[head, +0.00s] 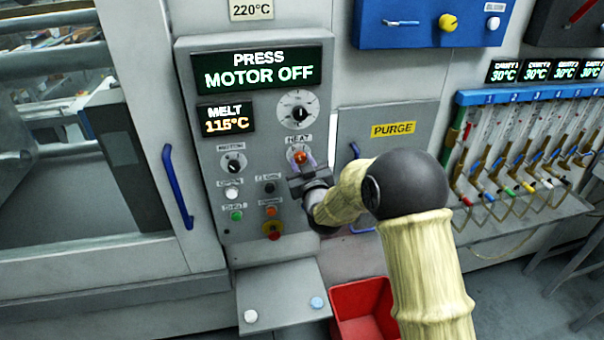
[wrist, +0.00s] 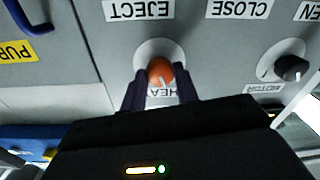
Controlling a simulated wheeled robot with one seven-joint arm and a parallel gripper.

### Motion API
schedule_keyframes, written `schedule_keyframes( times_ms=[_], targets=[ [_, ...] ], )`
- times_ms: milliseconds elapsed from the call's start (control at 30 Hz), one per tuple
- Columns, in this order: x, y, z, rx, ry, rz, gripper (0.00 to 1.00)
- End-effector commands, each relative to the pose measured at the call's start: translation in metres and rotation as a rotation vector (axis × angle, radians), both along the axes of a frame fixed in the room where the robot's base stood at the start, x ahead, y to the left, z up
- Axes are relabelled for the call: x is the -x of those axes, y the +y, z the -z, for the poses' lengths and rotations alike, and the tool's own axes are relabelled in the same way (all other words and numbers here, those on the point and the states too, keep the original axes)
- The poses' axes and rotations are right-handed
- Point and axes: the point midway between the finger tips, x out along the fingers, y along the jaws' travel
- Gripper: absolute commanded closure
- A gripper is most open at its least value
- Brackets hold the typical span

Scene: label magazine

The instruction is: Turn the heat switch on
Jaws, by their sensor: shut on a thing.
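The heat switch (head: 299,157) is an orange knob on a pale round plate, under the HEAT label (head: 298,139) on the grey control panel. It also shows in the wrist view (wrist: 160,71), where the picture is upside down. My gripper (head: 304,164) is at the knob, with one dark finger on each side of it. In the wrist view my gripper (wrist: 160,90) is shut on the knob. The fingers cover part of the knob's sides and part of the HEAT label in that view. The knob's exact pointer angle cannot be told.
The panel display (head: 257,69) reads PRESS MOTOR OFF, and the melt display (head: 226,118) reads 115°C. The motor knob (head: 233,162) is to the left. Several push buttons and a red stop button (head: 272,230) sit below. A red bin (head: 362,305) stands underneath.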

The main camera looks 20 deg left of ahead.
Motion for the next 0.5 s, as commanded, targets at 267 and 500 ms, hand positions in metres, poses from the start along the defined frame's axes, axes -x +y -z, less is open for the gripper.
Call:
schedule_keyframes(
  times_ms=[267, 500],
  targets=[
    [-0.0002, -0.0007, 0.0081, -0.197, 0.117, 0.0, 0.92],
    [-0.0004, -0.0008, 0.0082, -0.378, 0.228, 0.0, 0.92]
  ],
)
